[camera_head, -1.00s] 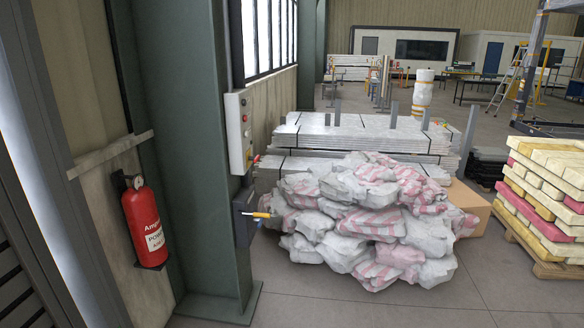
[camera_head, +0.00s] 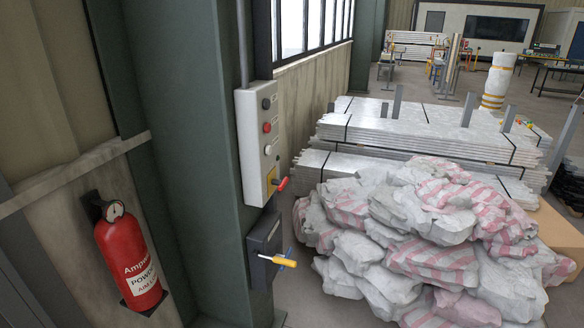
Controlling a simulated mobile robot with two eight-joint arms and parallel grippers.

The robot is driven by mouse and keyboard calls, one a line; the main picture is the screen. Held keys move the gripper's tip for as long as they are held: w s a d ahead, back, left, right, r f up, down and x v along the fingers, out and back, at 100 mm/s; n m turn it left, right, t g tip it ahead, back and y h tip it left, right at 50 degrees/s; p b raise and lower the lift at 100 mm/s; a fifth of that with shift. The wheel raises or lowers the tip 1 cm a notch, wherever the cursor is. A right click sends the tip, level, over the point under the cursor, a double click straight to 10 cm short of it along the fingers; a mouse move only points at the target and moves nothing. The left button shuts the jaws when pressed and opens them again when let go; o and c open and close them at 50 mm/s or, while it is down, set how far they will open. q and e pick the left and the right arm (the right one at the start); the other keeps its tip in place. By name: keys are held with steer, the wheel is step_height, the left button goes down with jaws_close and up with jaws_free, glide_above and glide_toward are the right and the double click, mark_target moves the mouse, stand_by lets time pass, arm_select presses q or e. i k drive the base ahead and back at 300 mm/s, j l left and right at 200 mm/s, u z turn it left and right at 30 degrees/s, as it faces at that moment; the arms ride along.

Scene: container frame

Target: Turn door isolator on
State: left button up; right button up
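A light grey control box (camera_head: 256,143) is mounted on the green steel column, left of centre. Its face has a dark, a red and a white button in a column, and a red handle (camera_head: 281,184) sticks out at its lower edge beside a yellow plate. Below it is a dark grey box (camera_head: 264,248) with a yellow-handled lever (camera_head: 279,261) pointing outward to the right. I cannot tell from the labels which of these is the door isolator. Neither of my grippers is in view.
A red fire extinguisher (camera_head: 131,258) hangs on the wall left of the green column (camera_head: 180,120). A heap of white and pink sacks (camera_head: 430,235) lies on the floor to the right, before stacked metal sheets (camera_head: 420,132). A narrow floor gap lies between column and sacks.

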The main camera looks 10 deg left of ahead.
mark_target(281, 184)
steer(key=i+u, duration=0.15)
steer(key=i, duration=0.35)
steer(key=i+l+u, duration=0.15)
steer(key=i, duration=0.35)
steer(key=i+l+u, duration=0.15)
steer(key=i, duration=0.35)
